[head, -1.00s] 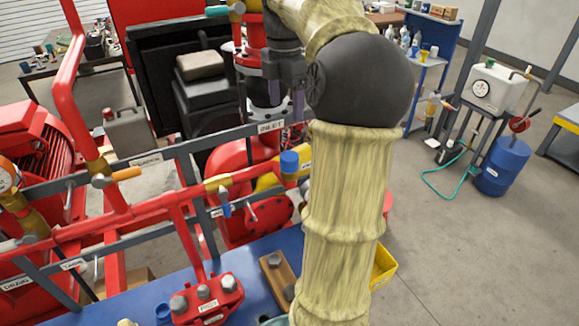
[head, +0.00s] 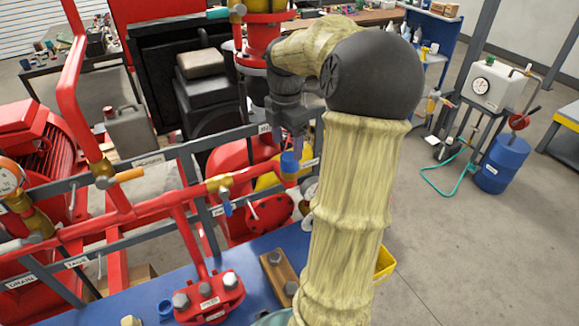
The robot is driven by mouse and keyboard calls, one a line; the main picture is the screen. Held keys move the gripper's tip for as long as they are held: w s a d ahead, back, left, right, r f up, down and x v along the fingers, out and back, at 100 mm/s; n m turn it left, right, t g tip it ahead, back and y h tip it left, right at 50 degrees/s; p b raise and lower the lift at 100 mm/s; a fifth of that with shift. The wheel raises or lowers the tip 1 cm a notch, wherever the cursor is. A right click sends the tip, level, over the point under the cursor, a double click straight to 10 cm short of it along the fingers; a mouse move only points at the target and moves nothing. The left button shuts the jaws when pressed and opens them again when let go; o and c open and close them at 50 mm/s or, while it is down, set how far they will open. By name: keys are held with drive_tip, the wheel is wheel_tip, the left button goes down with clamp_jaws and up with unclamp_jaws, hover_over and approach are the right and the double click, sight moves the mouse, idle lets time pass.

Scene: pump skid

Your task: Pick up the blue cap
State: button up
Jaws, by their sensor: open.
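A blue cap (head: 290,162) sits on the upturned end of the red and yellow pipe run, right of the middle of the rail. My gripper (head: 291,143) points down just above the cap in the picture, its fingertips close to the cap's top. The jaws are open with nothing between them. Whether the fingers touch the cap or stand behind it cannot be told from this view. A second small blue ring-like piece (head: 165,310) lies on the blue bench top (head: 160,290) at the bottom.
A red bolted block (head: 208,300) and a wooden block (head: 278,272) are on the bench. The floor at right is clear up to a blue drum (head: 503,163).

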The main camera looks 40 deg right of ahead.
sight(290, 155)
drive_tip(key=shift+s+f+p, duration=0.15)
drive_tip(key=shift+f+p, duration=0.25)
drive_tip(key=shift+f, duration=0.05)
drive_tip(key=f, duration=0.2)
drive_tip(key=f+p, duration=0.1)
drive_tip(key=f, duration=0.1)
drive_tip(key=shift+s+d+f, duration=0.1)
drive_tip(key=shift+d+f, duration=0.05)
drive_tip(key=shift+d, duration=0.05)
drive_tip(key=c, duration=1.2)
drive_tip(key=shift+r, duration=0.2)
wheel_tip(290, 155, up, 10)
drive_tip(key=shift+f+b, duration=0.1)
drive_tip(key=shift+b, duration=0.9)
drive_tip(key=shift+f, duration=0.15)
